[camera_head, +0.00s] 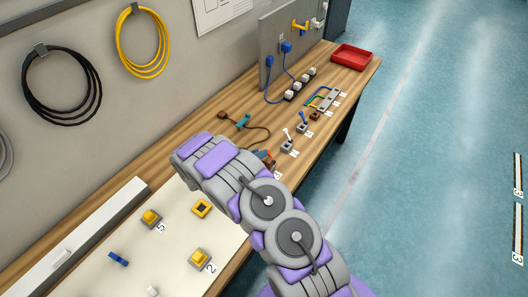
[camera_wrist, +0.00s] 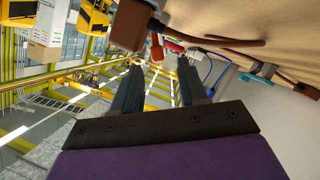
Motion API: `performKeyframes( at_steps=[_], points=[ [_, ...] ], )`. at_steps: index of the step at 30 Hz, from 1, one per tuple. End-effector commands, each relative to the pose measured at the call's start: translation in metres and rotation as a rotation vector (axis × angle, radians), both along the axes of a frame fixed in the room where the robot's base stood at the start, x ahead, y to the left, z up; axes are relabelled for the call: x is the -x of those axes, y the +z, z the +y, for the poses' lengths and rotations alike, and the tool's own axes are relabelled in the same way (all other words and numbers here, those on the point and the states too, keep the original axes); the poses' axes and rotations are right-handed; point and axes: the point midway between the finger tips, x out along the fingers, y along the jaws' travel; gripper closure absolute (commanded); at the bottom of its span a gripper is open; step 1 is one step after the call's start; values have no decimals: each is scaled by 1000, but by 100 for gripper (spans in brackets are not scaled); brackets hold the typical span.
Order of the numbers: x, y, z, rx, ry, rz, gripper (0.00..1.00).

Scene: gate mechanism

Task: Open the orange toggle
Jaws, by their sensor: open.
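An orange-red toggle lever (camera_wrist: 157,46) shows in the wrist view beside a brown block (camera_wrist: 132,24), just beyond my fingertips. My gripper (camera_wrist: 160,66) has its two dark fingers apart, with nothing held between them. The lever appears near the gap between the fingertips, a little nearer the left finger; I cannot tell whether they touch. In the head view, a small orange-brown part (camera_head: 265,156) shows on the bench just behind my arm, which hides most of it. My gripper is not clearly visible there.
A white-handled toggle (camera_head: 287,136) and a blue-handled toggle (camera_head: 303,121) stand farther along the wooden bench (camera_head: 350,85). A teal clamp-like part (camera_head: 243,121) with a brown cable lies behind. Yellow switches (camera_head: 151,217) sit on the pale panel. A red tray (camera_head: 352,55) is at the far end.

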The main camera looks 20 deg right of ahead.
Motion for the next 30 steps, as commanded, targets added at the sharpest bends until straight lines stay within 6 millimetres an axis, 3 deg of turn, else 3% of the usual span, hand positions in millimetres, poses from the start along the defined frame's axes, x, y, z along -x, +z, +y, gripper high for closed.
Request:
performKeyframes(
  at_steps=[9, 21, 30],
  points=[
    [-13, -12, -30, 0, 0, -1, 57],
    [-15, -13, -34, 0, 0, -1, 57],
    [-15, -13, -34, 0, 0, -1, 85]
  ],
)
